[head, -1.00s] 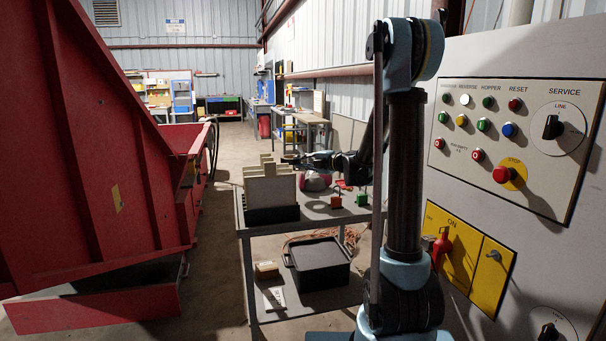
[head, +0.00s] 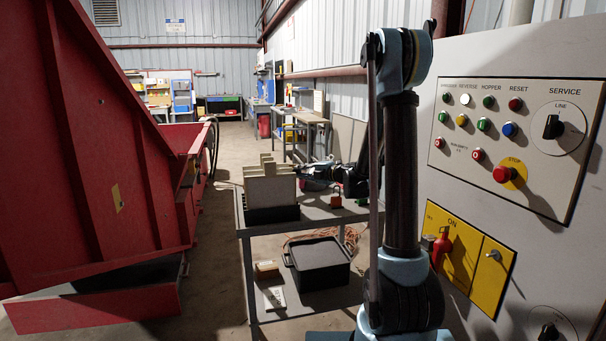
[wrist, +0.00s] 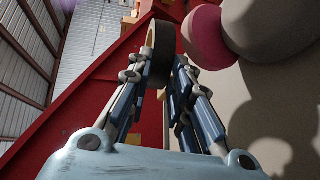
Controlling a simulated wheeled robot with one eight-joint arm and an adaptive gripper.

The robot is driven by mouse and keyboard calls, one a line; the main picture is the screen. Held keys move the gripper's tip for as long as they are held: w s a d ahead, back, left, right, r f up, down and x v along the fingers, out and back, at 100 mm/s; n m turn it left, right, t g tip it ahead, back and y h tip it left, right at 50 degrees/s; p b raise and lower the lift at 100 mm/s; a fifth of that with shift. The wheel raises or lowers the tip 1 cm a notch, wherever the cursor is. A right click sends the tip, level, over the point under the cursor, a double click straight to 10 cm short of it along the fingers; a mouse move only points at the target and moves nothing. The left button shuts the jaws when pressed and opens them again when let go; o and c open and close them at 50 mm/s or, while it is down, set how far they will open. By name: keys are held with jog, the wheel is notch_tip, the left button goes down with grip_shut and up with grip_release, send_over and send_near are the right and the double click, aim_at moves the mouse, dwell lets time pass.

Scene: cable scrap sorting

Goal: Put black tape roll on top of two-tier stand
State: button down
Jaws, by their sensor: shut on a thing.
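The black tape roll (wrist: 158,52) stands on edge between the fingertips of my gripper (wrist: 160,68) in the wrist view, its tan inner ring showing. My gripper is shut on it. The two-tier stand (head: 325,213) is the grey metal stand in the middle of the head view, with an upper top and a lower shelf. The roll cannot be made out there. I cannot tell whether it touches the top.
The upright holder (head: 270,190) stands on the upper top's left. A red padlock (head: 336,202) and a green one lie to its right. A black bin (head: 318,264) and a small box (head: 267,268) are on the lower shelf. A pink-and-grey rounded object (wrist: 207,36) is close beside the gripper.

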jog(key=shift+f, duration=0.15)
jog(key=c, duration=1.4)
grip_release()
jog(key=shift+c, duration=0.2)
jog(key=r+v, duration=0.1)
jog(key=v, duration=0.7)
jog(key=s+d+f+m+g+h, duration=0.1)
jog(key=s+f+m+g+h, duration=0.15)
jog(key=s+m, duration=0.6)
jog(key=s+d+f+m+g+h, duration=0.2)
jog(key=s+m+g+h, duration=0.15)
jog(key=s, duration=0.95)
jog(key=s+d+f+m+g+h, duration=0.1)
jog(key=s+d+f+m+h, duration=0.2)
jog(key=s+d+m, duration=0.3)
jog(key=s+d+f+m+g+h, duration=0.1)
jog(key=s+d+f+m+h, duration=0.2)
jog(key=s, duration=1.1)
jog(key=d+f+m, duration=0.3)
jog(key=d+m, duration=0.1)
jog(key=m, duration=0.2)
jog(key=shift+s+f+m, duration=0.15)
jog(key=shift+f+m, duration=0.1)
jog(key=shift+m, duration=0.15)
